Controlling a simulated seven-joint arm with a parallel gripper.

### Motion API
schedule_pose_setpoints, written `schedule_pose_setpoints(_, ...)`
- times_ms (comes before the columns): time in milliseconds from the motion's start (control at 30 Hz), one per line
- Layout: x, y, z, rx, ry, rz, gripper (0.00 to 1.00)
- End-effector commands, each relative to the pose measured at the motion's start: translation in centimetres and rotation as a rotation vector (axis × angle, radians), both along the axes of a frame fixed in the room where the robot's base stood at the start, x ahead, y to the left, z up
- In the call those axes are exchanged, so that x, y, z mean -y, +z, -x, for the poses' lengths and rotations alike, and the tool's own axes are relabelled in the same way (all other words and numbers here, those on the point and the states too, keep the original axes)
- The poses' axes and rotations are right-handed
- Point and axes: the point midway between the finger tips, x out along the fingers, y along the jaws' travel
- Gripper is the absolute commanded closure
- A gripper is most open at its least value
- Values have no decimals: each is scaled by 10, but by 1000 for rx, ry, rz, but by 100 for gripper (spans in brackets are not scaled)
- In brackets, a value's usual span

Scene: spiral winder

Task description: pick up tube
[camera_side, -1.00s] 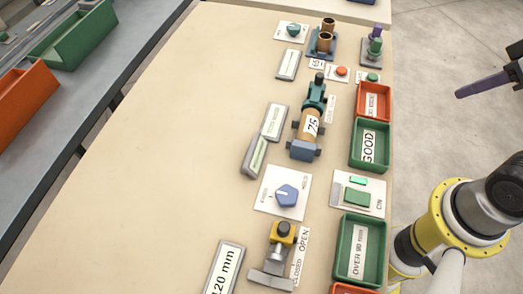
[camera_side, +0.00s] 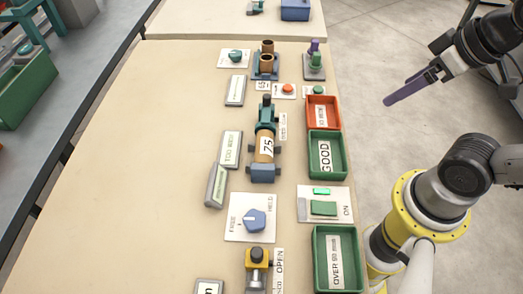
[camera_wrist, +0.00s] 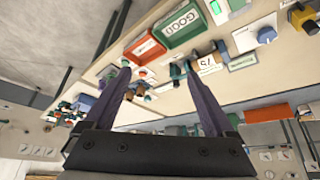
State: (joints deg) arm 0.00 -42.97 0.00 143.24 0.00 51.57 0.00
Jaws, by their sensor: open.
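Two short brown tubes (camera_side: 266,65) stand upright in a blue holder (camera_side: 256,73) near the far end of the bench. Another brown tube (camera_side: 265,146), with a white label reading 75, lies lengthwise between a teal part (camera_side: 267,115) and a blue block (camera_side: 264,173). The labelled tube also shows in the wrist view (camera_wrist: 206,59), near the right finger. My gripper (camera_side: 387,101), with long purple fingers, is in the air to the right of the bench, apart from every tube. In the wrist view my gripper (camera_wrist: 160,75) is open, with nothing held between the fingers.
An orange tray (camera_side: 323,124), a green GOOD tray (camera_side: 343,158) and a green OVER 90 mm tray (camera_side: 317,262) line the right edge. A purple-topped green post (camera_side: 314,62) stands at the back right. The left part of the bench (camera_side: 140,180) is clear.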

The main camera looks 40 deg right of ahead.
Motion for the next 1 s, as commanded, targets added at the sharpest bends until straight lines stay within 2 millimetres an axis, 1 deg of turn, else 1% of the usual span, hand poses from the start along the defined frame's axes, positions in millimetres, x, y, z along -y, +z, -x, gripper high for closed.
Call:
schedule_pose_setpoints(167,0,0,0,0,4,2,10)
schedule_pose_setpoints(267,0,0,0,-1,52,28,10)
schedule_pose_setpoints(367,0,2,0,-2,175,94,10)
schedule_pose_setpoints(467,0,16,-8,17,363,198,10)
schedule_pose_setpoints(567,-3,29,-24,8,588,310,10)
schedule_pose_setpoints(667,-9,40,-46,-13,834,414,10)
schedule_pose_setpoints(767,-20,45,-73,-37,1098,508,10)
schedule_pose_setpoints(867,-37,44,-104,-67,1383,586,10)
schedule_pose_setpoints(933,-54,38,-129,-84,1593,632,10)
schedule_pose_setpoints(1000,-73,26,-151,-101,1787,661,10)
